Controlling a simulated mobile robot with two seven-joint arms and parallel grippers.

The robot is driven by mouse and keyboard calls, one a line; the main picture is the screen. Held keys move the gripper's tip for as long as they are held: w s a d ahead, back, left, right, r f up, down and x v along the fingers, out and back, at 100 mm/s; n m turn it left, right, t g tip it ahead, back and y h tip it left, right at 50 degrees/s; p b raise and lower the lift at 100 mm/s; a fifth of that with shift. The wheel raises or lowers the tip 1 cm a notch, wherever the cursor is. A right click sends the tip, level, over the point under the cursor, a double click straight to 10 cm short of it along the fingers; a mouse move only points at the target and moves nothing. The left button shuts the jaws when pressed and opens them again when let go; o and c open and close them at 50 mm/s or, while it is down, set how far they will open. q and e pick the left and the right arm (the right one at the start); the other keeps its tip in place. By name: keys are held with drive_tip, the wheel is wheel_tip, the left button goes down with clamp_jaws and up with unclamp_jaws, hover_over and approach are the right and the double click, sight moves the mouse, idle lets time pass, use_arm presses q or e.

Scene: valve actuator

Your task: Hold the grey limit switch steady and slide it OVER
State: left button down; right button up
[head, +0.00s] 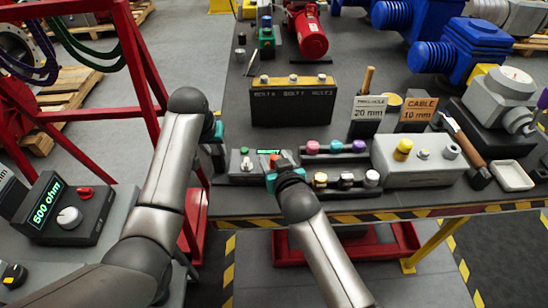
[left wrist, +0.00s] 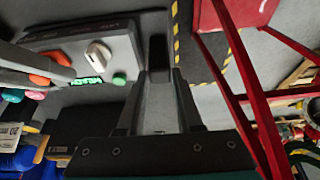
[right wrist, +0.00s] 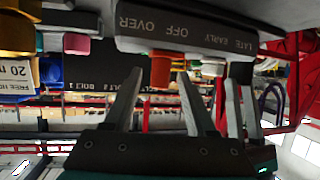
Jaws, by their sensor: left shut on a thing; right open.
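The station is a grey box (left wrist: 75,48) with a white knob, a lit green readout and orange and green buttons in the left wrist view. My right gripper (head: 272,170) is in front of the station, open and empty (right wrist: 158,85). Its fingertips are hidden in the head view.
A rack with coloured knobs (head: 338,148) and a light grey box (head: 415,165) stand to the right. A dark bolt stand (head: 292,105) stands behind. The striped table edge (head: 350,217) runs along the front. A red frame (head: 150,75) stands left of the table.

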drive_tip(key=shift+w+f, duration=0.1)
drive_tip(key=shift+w, duration=0.1)
clamp_jaws()
idle(0.5)
idle(1.0)
